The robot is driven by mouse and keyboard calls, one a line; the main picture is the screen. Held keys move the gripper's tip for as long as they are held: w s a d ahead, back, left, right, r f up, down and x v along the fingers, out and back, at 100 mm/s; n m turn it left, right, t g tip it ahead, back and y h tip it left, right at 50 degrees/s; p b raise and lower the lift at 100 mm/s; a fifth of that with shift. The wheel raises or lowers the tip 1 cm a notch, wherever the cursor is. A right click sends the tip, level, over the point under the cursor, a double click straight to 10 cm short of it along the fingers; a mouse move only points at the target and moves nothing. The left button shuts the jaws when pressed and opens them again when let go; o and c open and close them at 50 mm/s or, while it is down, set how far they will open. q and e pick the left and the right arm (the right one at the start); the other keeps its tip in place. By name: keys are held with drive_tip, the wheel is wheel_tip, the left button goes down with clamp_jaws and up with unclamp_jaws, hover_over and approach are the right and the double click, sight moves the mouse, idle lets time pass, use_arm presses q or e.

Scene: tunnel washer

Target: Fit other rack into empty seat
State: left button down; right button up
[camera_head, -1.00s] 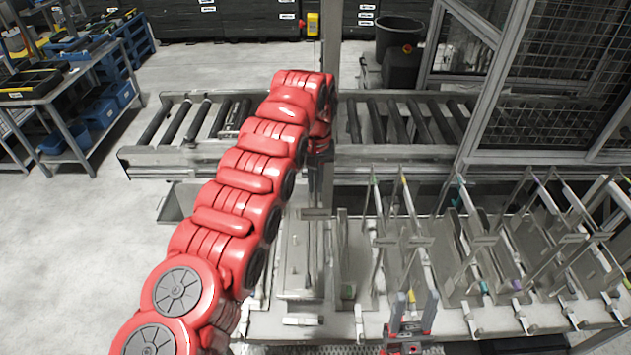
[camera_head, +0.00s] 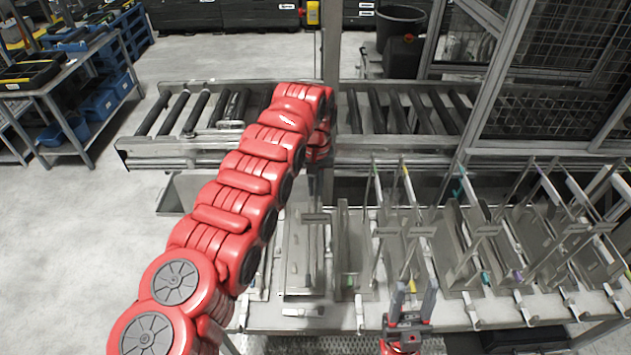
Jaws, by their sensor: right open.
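Several metal racks stand on the bench (camera_head: 345,316), each with an upright plate and a small coloured tag. One with a yellow tag (camera_head: 404,245) is right of centre. One with a green tag (camera_head: 342,250) is left of it, and a flat-plated metal piece (camera_head: 301,255) is at the bench's left end. My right gripper (camera_head: 414,291) is open at the front edge, its fingers pointing up in front of the yellow-tagged rack; contact cannot be told. My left gripper (camera_head: 316,178) is dark and mostly hidden beyond my red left arm. I cannot tell which seat is empty.
A roller conveyor (camera_head: 225,110) runs behind the bench. A mesh cage (camera_head: 560,75) stands at the back right. A shelf with blue bins (camera_head: 100,105) is at the left. Floor between shelf and conveyor is clear.

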use_arm(q)
drive_tip(key=shift+w, duration=0.15)
drive_tip(key=shift+r, duration=0.1)
drive_tip(key=shift+r+b, duration=0.2)
drive_tip(key=shift+b, duration=0.35)
drive_tip(key=shift+f, duration=0.2)
drive_tip(key=shift+f+b, duration=0.8)
drive_tip(key=shift+b, duration=0.25)
drive_tip(key=shift+f+b, duration=0.1)
drive_tip(key=shift+b, duration=0.2)
